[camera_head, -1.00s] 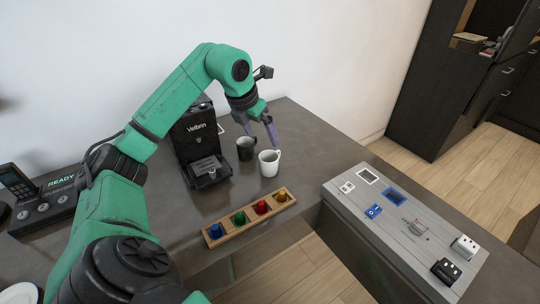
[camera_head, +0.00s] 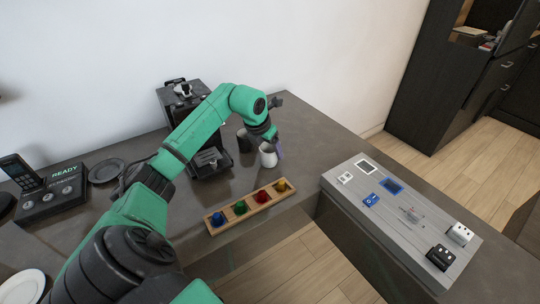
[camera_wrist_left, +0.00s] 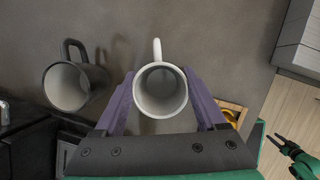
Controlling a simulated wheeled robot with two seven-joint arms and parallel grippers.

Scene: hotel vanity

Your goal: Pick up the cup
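The white cup (camera_head: 267,156) stands on the dark counter with my left gripper (camera_head: 272,146) down at it. In the left wrist view the cup (camera_wrist_left: 160,90) sits upright between the two purple fingers of the left gripper (camera_wrist_left: 160,100), its handle pointing away. The fingers are apart, one on each side; whether they touch the cup I cannot tell. A dark grey cup (camera_wrist_left: 70,84) stands to the left; it also shows in the head view (camera_head: 244,142), partly hidden by my arm. Part of my right arm's end (camera_wrist_left: 287,147) shows small at the wrist view's right edge.
A black coffee machine (camera_head: 208,163) stands left of the cups, partly behind my arm. A wooden tray (camera_head: 217,219) with several coloured pieces lies in front. A grey panel box (camera_head: 400,230) is at the right. A phone dock (camera_head: 50,195) and plates are at the left.

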